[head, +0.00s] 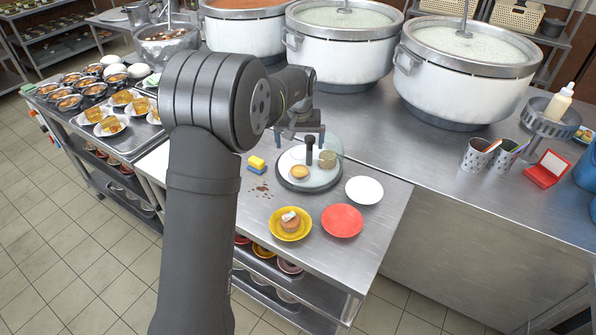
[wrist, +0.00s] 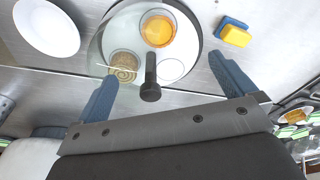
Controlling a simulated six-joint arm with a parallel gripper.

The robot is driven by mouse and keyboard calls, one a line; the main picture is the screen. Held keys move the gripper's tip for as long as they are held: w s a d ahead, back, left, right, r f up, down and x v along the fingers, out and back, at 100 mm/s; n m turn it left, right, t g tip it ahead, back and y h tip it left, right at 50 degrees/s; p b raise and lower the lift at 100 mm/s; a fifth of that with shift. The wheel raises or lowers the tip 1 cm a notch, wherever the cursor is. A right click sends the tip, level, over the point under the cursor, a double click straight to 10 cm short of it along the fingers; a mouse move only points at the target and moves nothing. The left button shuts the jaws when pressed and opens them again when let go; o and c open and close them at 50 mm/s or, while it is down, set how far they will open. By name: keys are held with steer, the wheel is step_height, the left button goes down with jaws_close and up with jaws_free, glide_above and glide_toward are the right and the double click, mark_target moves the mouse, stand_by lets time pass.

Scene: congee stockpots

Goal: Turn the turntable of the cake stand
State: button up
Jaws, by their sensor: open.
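The cake stand's round turntable (head: 297,185) stands on the steel counter, with a pale disc inside a dark rim; it also shows in the wrist view (wrist: 122,30). A clear cover or glass part lies over some of it. A dark upright handle (head: 310,146) rises from it and shows large in the wrist view (wrist: 151,80). An orange-yellow pastry (head: 299,172) and a tan swirled one (head: 327,159) sit on it. My gripper (head: 299,132) is open and empty above the stand. In the wrist view its blue fingers (wrist: 163,75) are spread on both sides of the handle, apart from it.
A yellow-blue sponge (head: 257,165) and brown crumbs lie left of the stand. A white plate (head: 364,190), a red plate (head: 342,221) and a yellow plate (head: 290,237) with a cake lie nearby. Large stockpots (head: 345,62) line the back.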

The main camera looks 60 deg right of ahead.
stand_by(0.3)
steer(key=shift+w+d, duration=0.1)
steer(key=shift+w, duration=0.05)
steer(key=c, duration=0.6)
steer(key=w+d+h, duration=0.1)
steer(key=w, duration=0.1)
steer(key=w+d+t+h, duration=0.1)
steer(key=w+h, duration=0.1)
steer(key=w+d+t+h, duration=0.1)
steer(key=shift+w+d+r+m, duration=0.2)
steer(key=shift+w+d+m, duration=0.1)
steer(key=shift+w, duration=0.1)
steer(key=c, duration=0.5)
steer(key=shift+o, duration=0.2)
steer(key=w+a+f+m+t+h, duration=0.25)
steer(key=w+h, duration=0.25)
steer(key=w, duration=0.3)
steer(key=m+g+h, duration=0.6)
steer(key=g+h, duration=0.1)
steer(key=g, duration=0.3)
glide_toward(306, 142)
steer(key=x, duration=1.1)
steer(key=shift+d, duration=0.4)
jaws_close()
